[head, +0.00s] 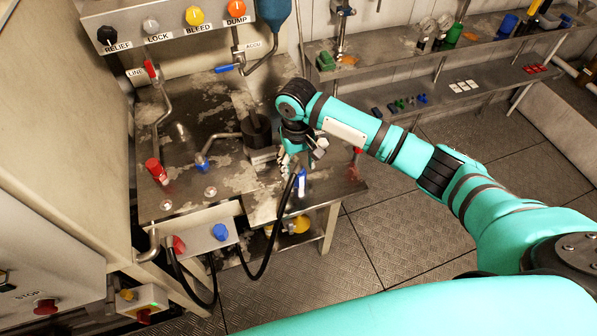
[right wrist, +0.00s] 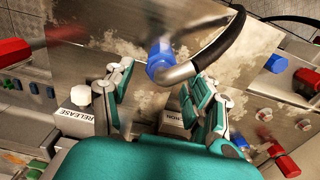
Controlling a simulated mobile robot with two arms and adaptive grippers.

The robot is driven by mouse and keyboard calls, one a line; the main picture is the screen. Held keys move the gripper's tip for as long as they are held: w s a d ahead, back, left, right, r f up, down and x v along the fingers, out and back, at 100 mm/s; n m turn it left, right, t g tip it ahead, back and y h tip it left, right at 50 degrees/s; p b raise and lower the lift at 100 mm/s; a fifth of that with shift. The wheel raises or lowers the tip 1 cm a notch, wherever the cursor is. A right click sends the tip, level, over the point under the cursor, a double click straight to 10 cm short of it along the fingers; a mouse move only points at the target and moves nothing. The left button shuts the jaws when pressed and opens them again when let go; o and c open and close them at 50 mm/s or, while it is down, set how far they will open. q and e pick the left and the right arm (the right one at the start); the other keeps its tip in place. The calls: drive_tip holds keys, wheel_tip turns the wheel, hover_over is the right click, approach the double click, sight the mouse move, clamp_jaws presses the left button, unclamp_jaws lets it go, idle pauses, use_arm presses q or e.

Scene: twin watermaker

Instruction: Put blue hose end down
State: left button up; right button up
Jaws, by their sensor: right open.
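The blue hose end (head: 301,183) is a blue collar on a bent metal pipe with a black hose (head: 264,262). It is at the right part of the metal bench, just below my right gripper (head: 291,158). In the right wrist view the blue hose end (right wrist: 160,62) lies between and just beyond the fingertips of my right gripper (right wrist: 161,76). The fingers are spread, with visible gaps to the pipe. I cannot tell whether the hose end rests fully on the bench. My left gripper is not in view.
The worn metal bench (head: 215,120) carries a red fitting (head: 156,170), a blue fitting (head: 202,162) and a dark cylinder (head: 257,130). A control panel (head: 170,25) with knobs is above it. A red-handled valve (head: 357,158) is at the right edge. Open floor (head: 400,240) lies right.

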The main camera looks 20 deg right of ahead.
wheel_tip(320, 180, up, 8)
drive_tip(key=shift+a, duration=0.1)
idle(0.6)
